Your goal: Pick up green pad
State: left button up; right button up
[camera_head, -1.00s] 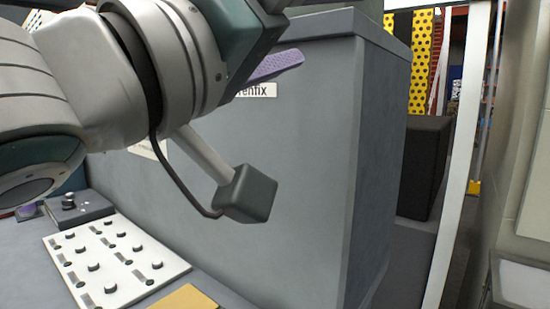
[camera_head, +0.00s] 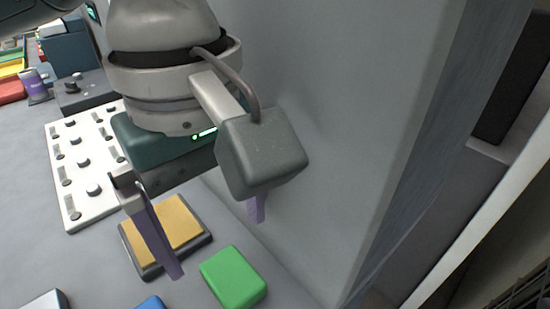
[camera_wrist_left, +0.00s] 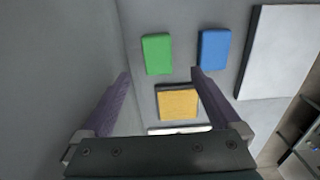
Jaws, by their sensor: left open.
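The green pad (camera_head: 233,278) lies flat on the grey surface near the bottom of the head view. In the left wrist view the green pad (camera_wrist_left: 157,54) lies ahead of the fingertips, a little left of centre. My left gripper (camera_head: 215,240) is above the surface with its two purple fingers spread and nothing between them. In the left wrist view my left gripper (camera_wrist_left: 160,73) is open, with the fingers on either side of the yellow pad and apart from the green one. My right gripper does not show.
A yellow pad on a dark base (camera_head: 165,232) sits behind the green pad. A blue pad (camera_wrist_left: 214,49) lies beside the green one. A white board with knobs (camera_head: 83,165) is at left. A tall grey wall (camera_head: 330,150) stands close on the right.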

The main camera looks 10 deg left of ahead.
aim_at(231, 275)
pick_arm(q)
jog(key=shift+s+f, duration=0.25)
jog(key=shift+f, duration=1)
jog(key=f, duration=0.1)
jog(key=f+b, duration=0.1)
jog(key=f, duration=0.2)
jog(key=shift+w+d+f+b, duration=0.15)
jog(key=shift+w+f+b, duration=0.1)
jog(key=shift+w+b, duration=0.1)
jog(key=shift+f, duration=0.5)
jog(key=c, duration=1.4)
notch_tip(231, 275, up, 10)
jog(key=shift+r+p, duration=0.1)
jog(key=shift+p, duration=1.15)
jog(key=shift+c, duration=0.2)
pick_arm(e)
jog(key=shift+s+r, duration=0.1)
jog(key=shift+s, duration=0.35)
pick_arm(q)
jog(key=o, duration=0.8)
jog(key=shift+c, duration=0.2)
jog(key=c, duration=0.6)
